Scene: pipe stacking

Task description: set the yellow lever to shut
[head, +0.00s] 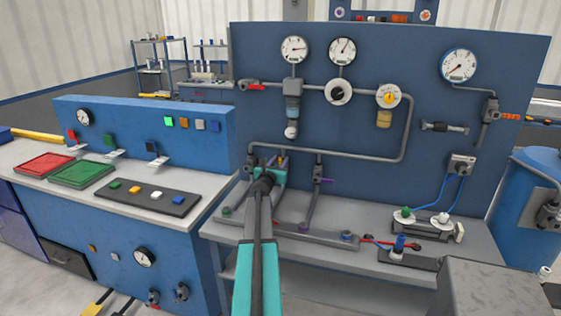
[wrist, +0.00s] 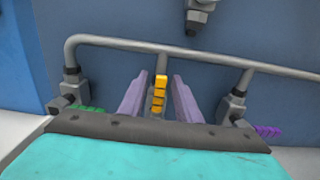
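The yellow lever (wrist: 159,94) stands in the wrist view between the two fingers of my gripper (wrist: 158,97), in line with the vertical pipe behind it. The fingers are open, with a visible gap on each side of the lever.
A green lever (wrist: 87,108) sits on the valve to the left and a purple lever (wrist: 267,131) on the valve to the right. A grey pipe (wrist: 200,55) runs across above the fingers. The blue panel (head: 340,125) stands close behind.

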